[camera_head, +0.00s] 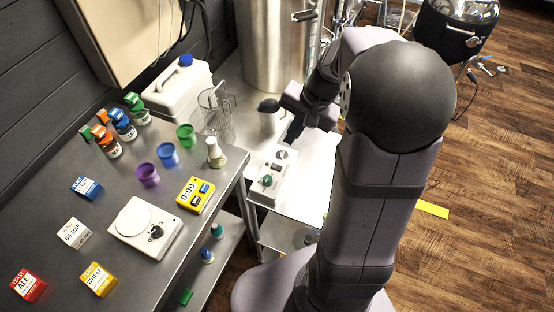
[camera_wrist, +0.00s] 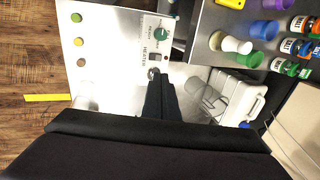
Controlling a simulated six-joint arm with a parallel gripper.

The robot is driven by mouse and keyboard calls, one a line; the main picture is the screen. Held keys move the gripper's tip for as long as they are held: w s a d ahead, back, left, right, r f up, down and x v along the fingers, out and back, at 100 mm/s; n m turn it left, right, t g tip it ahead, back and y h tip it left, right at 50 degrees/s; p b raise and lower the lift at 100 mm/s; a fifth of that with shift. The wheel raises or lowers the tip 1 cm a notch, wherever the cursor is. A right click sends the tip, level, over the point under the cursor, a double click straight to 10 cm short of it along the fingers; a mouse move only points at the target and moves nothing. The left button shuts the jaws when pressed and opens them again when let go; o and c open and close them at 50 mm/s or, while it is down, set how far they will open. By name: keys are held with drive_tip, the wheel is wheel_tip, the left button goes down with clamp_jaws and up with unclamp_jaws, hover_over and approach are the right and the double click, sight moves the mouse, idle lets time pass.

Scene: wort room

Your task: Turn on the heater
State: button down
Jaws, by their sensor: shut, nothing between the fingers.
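The white control box (camera_head: 262,190) stands on the steel table in the head view. In the head view my gripper (camera_head: 290,138) is just beyond the box's far end.
A steel kettle (camera_head: 275,50) stands behind. Bare steel lies to the right of the box.

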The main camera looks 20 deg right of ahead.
drive_tip(key=p, duration=0.2)
hover_over(278, 168)
wheel_tip(278, 168, down, 12)
drive_tip(key=shift+w+r, duration=0.15)
drive_tip(key=shift+x, duration=0.85)
drive_tip(key=shift+d, duration=0.1)
drive_tip(key=shift+w+b, duration=0.1)
drive_tip(key=shift+b, duration=0.3)
drive_tip(key=shift+f, duration=0.25)
drive_tip(key=shift+s+d+f+b, duration=0.1)
drive_tip(key=shift+s+d+b, duration=0.3)
drive_tip(key=shift+s, duration=0.3)
